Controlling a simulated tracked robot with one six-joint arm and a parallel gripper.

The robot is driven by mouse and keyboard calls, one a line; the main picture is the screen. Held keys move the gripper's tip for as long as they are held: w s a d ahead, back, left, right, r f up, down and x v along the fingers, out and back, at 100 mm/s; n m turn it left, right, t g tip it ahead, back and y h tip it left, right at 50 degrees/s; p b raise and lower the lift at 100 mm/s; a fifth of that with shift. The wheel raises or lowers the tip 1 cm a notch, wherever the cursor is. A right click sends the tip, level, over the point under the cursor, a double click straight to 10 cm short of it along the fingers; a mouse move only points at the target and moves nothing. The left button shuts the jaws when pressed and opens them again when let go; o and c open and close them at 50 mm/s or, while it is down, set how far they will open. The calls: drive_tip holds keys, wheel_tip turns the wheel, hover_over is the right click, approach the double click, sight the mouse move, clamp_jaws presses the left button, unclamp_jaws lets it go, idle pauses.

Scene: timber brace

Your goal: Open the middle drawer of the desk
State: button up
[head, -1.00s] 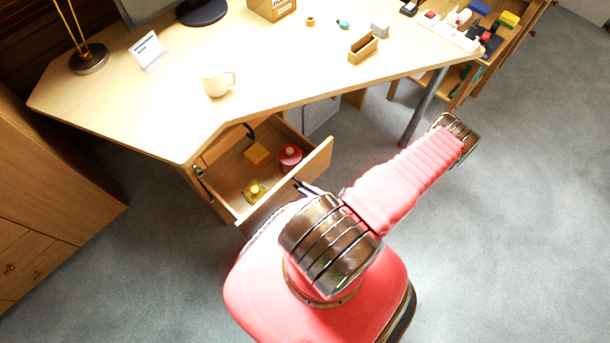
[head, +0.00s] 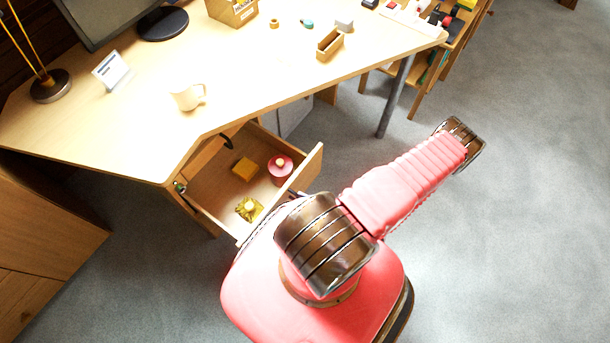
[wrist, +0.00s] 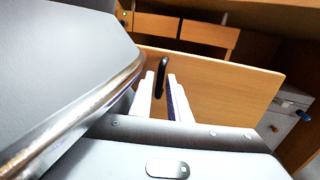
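A desk drawer (head: 215,193) stands well open under the desk's front edge in the head view. Its light wooden front (head: 305,170) faces my body, with the lower part hidden behind my arm. In the wrist view the drawer front (wrist: 225,85) fills the middle, with a dark upright handle (wrist: 162,76) on it. In the head view my gripper is hidden by my red arm. Which drawer of the stack this is cannot be told for certain.
The drawer holds a yellow box (head: 245,169), a pink round container (head: 280,168) and a yellow item (head: 249,208). A white mug (head: 187,97) stands on the desk (head: 130,140). A grey desk leg (head: 396,95) is at the right. Carpet to the right is clear.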

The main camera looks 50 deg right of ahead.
drive_tip(key=shift+o, duration=1.3)
drive_tip(key=shift+s+d, duration=0.1)
drive_tip(key=shift+s, duration=0.05)
drive_tip(key=v, duration=1.3)
drive_tip(key=shift+s, duration=0.25)
drive_tip(key=shift+f, duration=0.1)
